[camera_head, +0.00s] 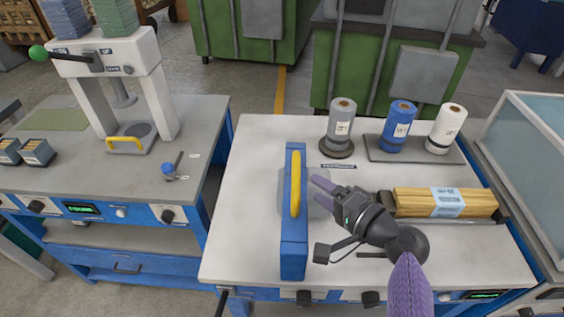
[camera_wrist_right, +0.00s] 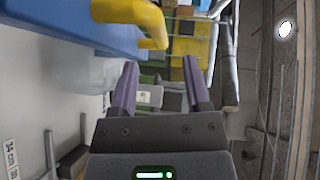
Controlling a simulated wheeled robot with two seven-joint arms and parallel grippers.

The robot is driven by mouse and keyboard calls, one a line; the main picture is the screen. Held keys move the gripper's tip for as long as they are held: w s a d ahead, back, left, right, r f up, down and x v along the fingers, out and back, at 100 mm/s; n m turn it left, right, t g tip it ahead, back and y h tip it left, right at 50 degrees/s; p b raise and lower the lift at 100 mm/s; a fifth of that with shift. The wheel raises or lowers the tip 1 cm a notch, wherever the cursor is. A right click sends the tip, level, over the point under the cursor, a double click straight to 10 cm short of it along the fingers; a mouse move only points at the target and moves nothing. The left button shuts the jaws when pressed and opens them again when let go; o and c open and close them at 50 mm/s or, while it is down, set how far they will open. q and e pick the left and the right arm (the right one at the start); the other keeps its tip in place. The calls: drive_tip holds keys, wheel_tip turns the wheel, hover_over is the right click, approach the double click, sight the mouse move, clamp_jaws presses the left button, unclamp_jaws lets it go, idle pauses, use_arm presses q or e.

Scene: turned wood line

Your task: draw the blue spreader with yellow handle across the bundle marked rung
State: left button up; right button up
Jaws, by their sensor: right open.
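The blue spreader (camera_head: 293,250) with its yellow handle (camera_head: 295,184) stands upright on the light worktop (camera_head: 250,160), its long side running front to back. My right gripper (camera_head: 316,193) is open just to the right of the yellow handle, with its fingers pointing left toward it. In the right wrist view the handle (camera_wrist_right: 135,15) and blue body (camera_wrist_right: 70,20) show at the upper left, beyond the open, empty fingers (camera_wrist_right: 158,85). The bundle of wooden rods (camera_head: 415,202) with a pale blue label lies in a dark holder at the right; its label text is too small to read. My left gripper is not in view.
A grey spool (camera_head: 340,125), a blue spool (camera_head: 397,128) and a white spool (camera_head: 445,130) stand at the back of the worktop. A press (camera_head: 150,80) stands on the left bench. A glass-topped case (camera_head: 540,130) borders the right. The worktop's front left is clear.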

sight(296, 171)
drive_tip(key=b+x, duration=0.1)
drive_tip(key=x, duration=0.5)
drive_tip(key=shift+w+a+f, duration=0.1)
drive_tip(key=shift+w+f, duration=0.05)
drive_tip(key=shift+f, duration=0.05)
drive_tip(key=shift+w+a, duration=0.25)
drive_tip(key=shift+a, duration=0.05)
drive_tip(key=shift+c, duration=0.2)
drive_tip(key=shift+w, duration=0.1)
drive_tip(key=c, duration=0.7)
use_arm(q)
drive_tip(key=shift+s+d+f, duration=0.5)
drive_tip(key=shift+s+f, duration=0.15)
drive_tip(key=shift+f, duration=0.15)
use_arm(e)
clamp_jaws()
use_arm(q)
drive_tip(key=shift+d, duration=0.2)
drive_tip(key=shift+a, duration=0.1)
